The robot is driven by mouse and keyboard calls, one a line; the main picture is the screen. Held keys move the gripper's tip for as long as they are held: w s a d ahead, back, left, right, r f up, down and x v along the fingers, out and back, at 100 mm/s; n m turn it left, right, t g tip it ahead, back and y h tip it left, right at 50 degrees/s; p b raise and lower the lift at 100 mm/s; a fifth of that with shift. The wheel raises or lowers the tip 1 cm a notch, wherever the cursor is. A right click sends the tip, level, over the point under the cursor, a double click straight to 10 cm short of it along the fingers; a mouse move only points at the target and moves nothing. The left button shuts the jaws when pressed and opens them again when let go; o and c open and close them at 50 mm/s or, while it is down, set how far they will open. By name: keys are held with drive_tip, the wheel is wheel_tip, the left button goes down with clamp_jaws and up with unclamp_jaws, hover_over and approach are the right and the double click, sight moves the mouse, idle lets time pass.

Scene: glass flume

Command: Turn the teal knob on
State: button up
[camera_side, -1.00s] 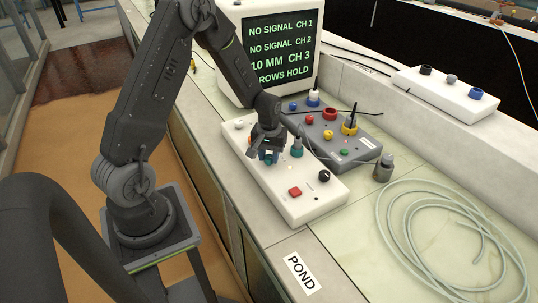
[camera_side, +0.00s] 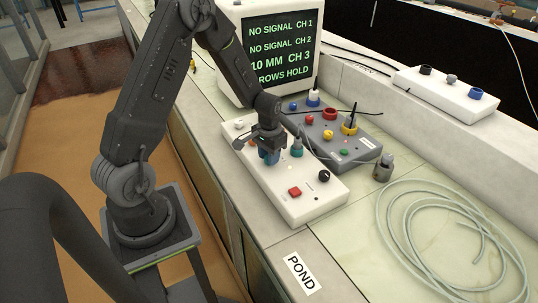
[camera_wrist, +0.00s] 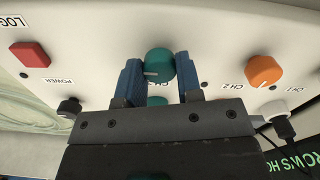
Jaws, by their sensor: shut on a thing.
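The teal knob (camera_wrist: 160,64) is on the white panel (camera_side: 322,202), by a partly hidden "CH" label. In the wrist view its white mark points left. My gripper (camera_wrist: 160,75) is shut on this knob, with one blue finger pad at each side of it. In the side view my gripper (camera_side: 268,156) is low over the panel's middle, and its fingers hide the knob. A second teal piece (camera_wrist: 157,100) shows just below the knob in the wrist view. In the side view it is a teal plug (camera_side: 297,149) with a cable.
An orange knob (camera_wrist: 263,70), a white plug (camera_wrist: 273,108), a black knob (camera_wrist: 69,106) and a red button (camera_wrist: 30,54) share the panel. A grey control box (camera_side: 340,150) stands close behind. A monitor (camera_side: 280,50) and a coiled hose (camera_side: 455,240) are nearby.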

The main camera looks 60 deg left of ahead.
idle(0.3)
drive_tip(key=o, duration=0.9)
drive_tip(key=shift+o, duration=0.2)
wheel_tip(320, 180, up, 14)
